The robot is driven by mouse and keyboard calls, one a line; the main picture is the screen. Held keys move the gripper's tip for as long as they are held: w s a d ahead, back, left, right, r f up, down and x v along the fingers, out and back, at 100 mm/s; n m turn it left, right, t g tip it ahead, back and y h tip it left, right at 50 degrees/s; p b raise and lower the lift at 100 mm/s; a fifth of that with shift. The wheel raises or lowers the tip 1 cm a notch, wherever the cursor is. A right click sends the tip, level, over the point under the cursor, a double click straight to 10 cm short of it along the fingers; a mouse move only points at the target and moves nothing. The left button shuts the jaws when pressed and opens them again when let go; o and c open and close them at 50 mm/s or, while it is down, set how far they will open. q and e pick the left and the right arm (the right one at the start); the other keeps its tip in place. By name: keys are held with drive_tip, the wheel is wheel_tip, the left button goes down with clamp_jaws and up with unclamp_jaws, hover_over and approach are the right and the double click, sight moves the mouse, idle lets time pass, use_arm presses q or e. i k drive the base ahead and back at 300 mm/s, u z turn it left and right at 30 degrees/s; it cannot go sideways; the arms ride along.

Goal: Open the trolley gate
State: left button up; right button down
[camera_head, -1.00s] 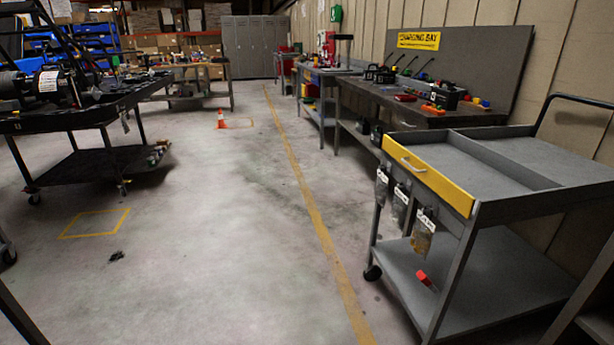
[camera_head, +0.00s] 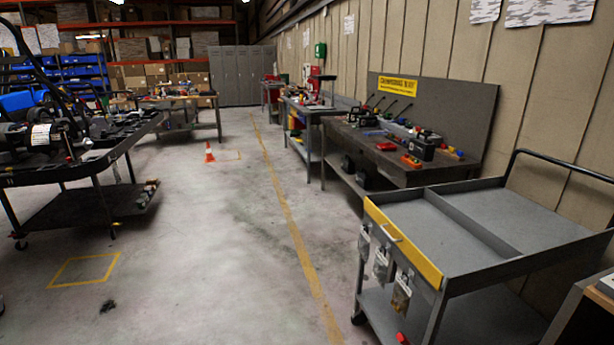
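A grey two-shelf trolley (camera_head: 480,227) stands at the lower right. Its yellow gate (camera_head: 402,243) runs along the trolley's left end and stands upright, flush with the top tray's walls. A small pale handle (camera_head: 391,233) sits on the gate's outer face. Several labelled bags (camera_head: 382,266) hang below the gate. The trolley's black push bar (camera_head: 565,165) is at its far right end. The lower shelf is partly cut off by the bottom edge. Neither of my grippers shows in the view.
A charging-bay bench (camera_head: 402,165) with tools stands behind the trolley along the wall. A dark cart (camera_head: 75,208) stands at left. The floor left of the yellow line (camera_head: 290,222) is mostly clear.

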sight(425, 267)
drive_tip(key=u, duration=0.45)
drive_tip(key=i, duration=2.05)
drive_tip(key=z, duration=2.45)
